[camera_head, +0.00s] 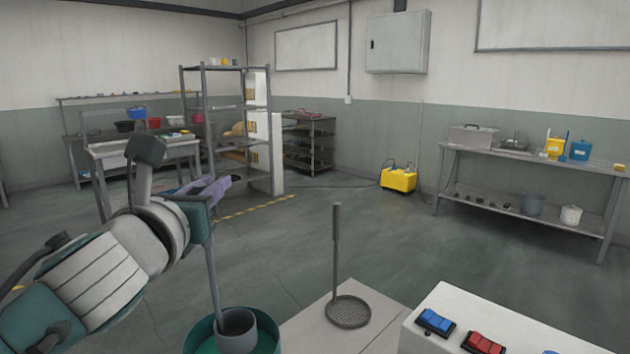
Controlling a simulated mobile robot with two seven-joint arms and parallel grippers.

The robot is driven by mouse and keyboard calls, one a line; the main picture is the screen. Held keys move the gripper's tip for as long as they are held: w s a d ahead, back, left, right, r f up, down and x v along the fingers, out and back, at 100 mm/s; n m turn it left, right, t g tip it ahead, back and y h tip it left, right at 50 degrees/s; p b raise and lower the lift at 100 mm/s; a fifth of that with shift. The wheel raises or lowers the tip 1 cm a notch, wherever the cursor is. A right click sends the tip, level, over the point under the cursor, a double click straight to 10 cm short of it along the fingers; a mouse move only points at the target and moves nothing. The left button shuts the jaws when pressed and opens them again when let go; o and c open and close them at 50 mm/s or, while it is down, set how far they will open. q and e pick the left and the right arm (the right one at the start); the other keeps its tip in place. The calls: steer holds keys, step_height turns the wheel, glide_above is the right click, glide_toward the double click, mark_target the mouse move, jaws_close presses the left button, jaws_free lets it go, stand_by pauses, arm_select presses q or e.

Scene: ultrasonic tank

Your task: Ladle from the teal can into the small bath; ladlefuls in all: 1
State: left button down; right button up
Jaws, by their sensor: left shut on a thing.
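My left gripper (207,192) comes in from the left and is shut on the upper end of the ladle's handle, which its jaws partly hide. The ladle (213,285) has a long grey handle that hangs steeply down to a grey cup. The cup is within the mouth of the teal can (272,324), at the bottom edge of the picture. Whether the cup holds liquid cannot be told. I cannot make out the small bath for certain. My right gripper is not in view.
A perforated round skimmer (348,312) with an upright handle stands on a pale surface right of the can. A white box (468,302) with blue and red switches stands at lower right. A back bench (545,160) holds containers. The floor between is mostly clear.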

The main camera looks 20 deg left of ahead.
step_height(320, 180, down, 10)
steer(key=b, duration=0.9)
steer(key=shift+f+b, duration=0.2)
steer(key=shift+b, duration=0.1)
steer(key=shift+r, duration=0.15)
stand_by(0.4)
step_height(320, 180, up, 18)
steer(key=p, duration=1.8)
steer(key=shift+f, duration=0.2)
